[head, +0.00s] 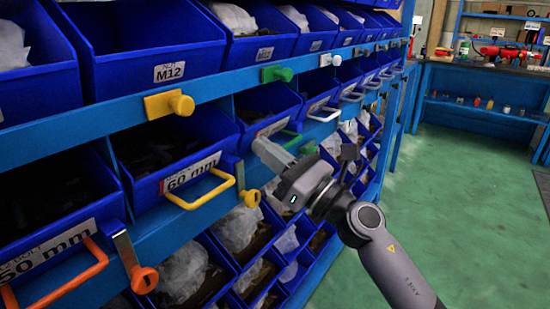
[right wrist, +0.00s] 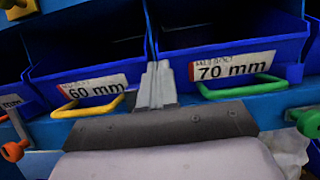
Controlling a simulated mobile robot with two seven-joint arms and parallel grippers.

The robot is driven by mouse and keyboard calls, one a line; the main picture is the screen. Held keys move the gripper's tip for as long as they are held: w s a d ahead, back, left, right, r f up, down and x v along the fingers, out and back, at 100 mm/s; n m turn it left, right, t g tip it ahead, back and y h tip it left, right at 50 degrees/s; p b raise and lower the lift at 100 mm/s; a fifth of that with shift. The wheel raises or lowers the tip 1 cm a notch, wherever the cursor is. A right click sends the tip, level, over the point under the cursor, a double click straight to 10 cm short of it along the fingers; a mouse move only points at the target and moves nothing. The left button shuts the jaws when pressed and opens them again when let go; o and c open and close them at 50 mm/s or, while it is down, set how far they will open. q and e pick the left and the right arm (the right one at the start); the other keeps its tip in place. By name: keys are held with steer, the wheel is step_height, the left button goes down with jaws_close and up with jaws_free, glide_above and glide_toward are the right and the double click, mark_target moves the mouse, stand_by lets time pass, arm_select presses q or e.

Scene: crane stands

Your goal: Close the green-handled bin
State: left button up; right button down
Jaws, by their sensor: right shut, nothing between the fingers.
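The green-handled bin (head: 249,127) is a blue bin in the middle row of the rack; dark contents show inside it in the head view. In the right wrist view its blue front (right wrist: 245,50) carries a "70 mm" label, with the green handle (right wrist: 243,90) below. The green handle (head: 291,139) is partly visible in the head view beyond my right gripper. My right gripper (head: 258,147) is shut and empty. In the right wrist view its fingertips (right wrist: 156,75) lie left of the green handle, near the gap between the two bins; contact is unclear. My left gripper is not in view.
The yellow-handled "60 mm" bin (head: 170,163) is just left of my right gripper. A yellow knob (head: 251,198) and a green knob (head: 277,74) stick out from the rack rails. Open green floor (head: 460,165) lies to the right, with a workbench behind.

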steer(key=v, duration=1.1)
steer(key=s+d+f+m+t+h, duration=0.2)
steer(key=d+f+m+h, duration=0.15)
steer(key=f+m, duration=0.45)
steer(key=s+d+f+m+t+h, duration=0.25)
steer(key=m+h, duration=0.25)
steer(key=m, duration=0.7)
steer(key=s+d+f+m+t+h, duration=0.1)
steer(key=d+f+m+h, duration=0.25)
steer(key=f+m, duration=0.45)
steer(key=s+d+f+m+g+h, duration=0.1)
steer(key=s+f+m+g+h, duration=0.2)
steer(key=s+f+m+g, duration=0.8)
arm_select(q)
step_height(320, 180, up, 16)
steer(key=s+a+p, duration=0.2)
steer(key=p, duration=1.9)
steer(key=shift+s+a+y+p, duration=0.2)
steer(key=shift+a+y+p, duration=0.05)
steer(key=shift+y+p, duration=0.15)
arm_select(e)
steer(key=s+d+r+m+t, duration=0.1)
steer(key=s+d+r+m, duration=0.1)
steer(key=r, duration=0.4)
steer(key=s+d+r+m+t+h, duration=0.1)
steer(key=s+d+r+m+t, duration=0.1)
steer(key=r, duration=0.4)
steer(key=shift+s+r+m+h, duration=0.25)
steer(key=shift+s+m, duration=0.2)
steer(key=shift+m, duration=0.45)
